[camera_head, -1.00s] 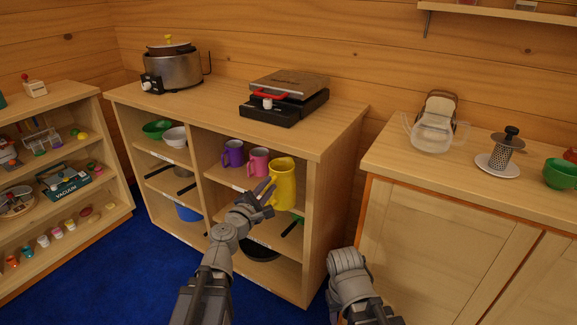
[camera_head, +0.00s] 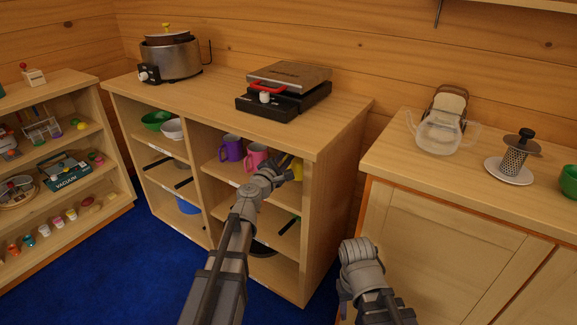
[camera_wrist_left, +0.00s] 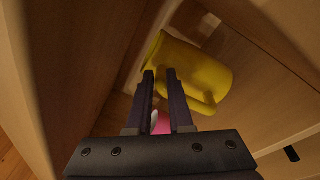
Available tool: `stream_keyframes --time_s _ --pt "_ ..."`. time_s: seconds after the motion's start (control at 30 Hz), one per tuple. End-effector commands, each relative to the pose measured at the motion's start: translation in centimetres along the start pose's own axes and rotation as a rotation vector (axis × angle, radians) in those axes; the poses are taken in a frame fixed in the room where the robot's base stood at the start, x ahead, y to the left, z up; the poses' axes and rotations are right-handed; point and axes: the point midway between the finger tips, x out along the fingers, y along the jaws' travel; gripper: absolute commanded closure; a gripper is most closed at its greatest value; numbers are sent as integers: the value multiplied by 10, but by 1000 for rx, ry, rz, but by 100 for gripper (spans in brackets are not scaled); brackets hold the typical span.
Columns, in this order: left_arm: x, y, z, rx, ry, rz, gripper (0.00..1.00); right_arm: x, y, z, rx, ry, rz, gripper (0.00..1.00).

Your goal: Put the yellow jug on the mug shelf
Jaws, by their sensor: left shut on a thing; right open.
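The yellow jug (camera_head: 299,171) is in the upper right compartment of the middle shelf unit, to the right of the pink mug (camera_head: 254,157) and the purple mug (camera_head: 231,148). My left gripper (camera_head: 284,170) hides most of it in the head view. In the left wrist view the jug (camera_wrist_left: 195,72) looks tilted, with its handle low on the right. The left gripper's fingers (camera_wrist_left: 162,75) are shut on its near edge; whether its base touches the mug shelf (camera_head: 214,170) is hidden. My right gripper (camera_head: 357,250) is open and empty before the cabinet.
The unit's right side panel (camera_head: 335,200) and countertop (camera_head: 220,100) bound the compartment closely. A waffle maker (camera_head: 284,90) and a pot (camera_head: 171,60) stand on top. A glass pitcher (camera_head: 438,133) stands on the right counter. Blue carpet lies clear in front.

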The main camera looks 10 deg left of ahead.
Motion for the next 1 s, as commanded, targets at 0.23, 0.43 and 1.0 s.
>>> stream_keyframes --time_s 0.23,0.43,1.0 --pt "0 -24 -16 -1 1 1 100 29 -2 -2 -1 0 4 50" --pt "0 -28 -19 -1 2 2 100 34 -2 -2 -2 0 6 50" --pt "0 -30 -20 0 1 1 51 36 -2 -2 -2 0 6 50"
